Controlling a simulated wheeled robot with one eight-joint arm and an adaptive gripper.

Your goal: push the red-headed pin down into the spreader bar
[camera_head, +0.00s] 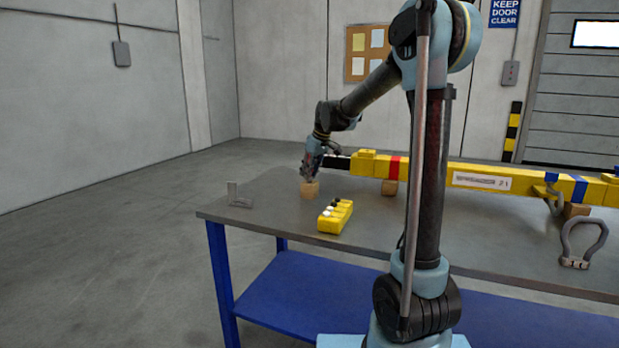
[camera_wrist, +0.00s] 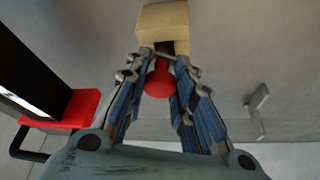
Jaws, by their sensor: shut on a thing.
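The spreader bar (camera_head: 440,172) is a long yellow beam with red and blue bands, lying across the table on wooden blocks. My gripper (camera_head: 310,176) is pointed down beyond the bar's black left end, above a small wooden block (camera_head: 309,189). In the wrist view, my gripper (camera_wrist: 165,62) is shut on the red-headed pin (camera_wrist: 158,80), whose round head shows between the fingers. The wooden block (camera_wrist: 163,20) is just past the fingertips, with a dark patch facing the pin. The pin's shank is hidden, and I cannot tell whether it enters the block.
A yellow holder (camera_head: 335,220) with black and white pieces stands near the table's front. A black and red part (camera_wrist: 80,108) shows at left in the wrist view.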

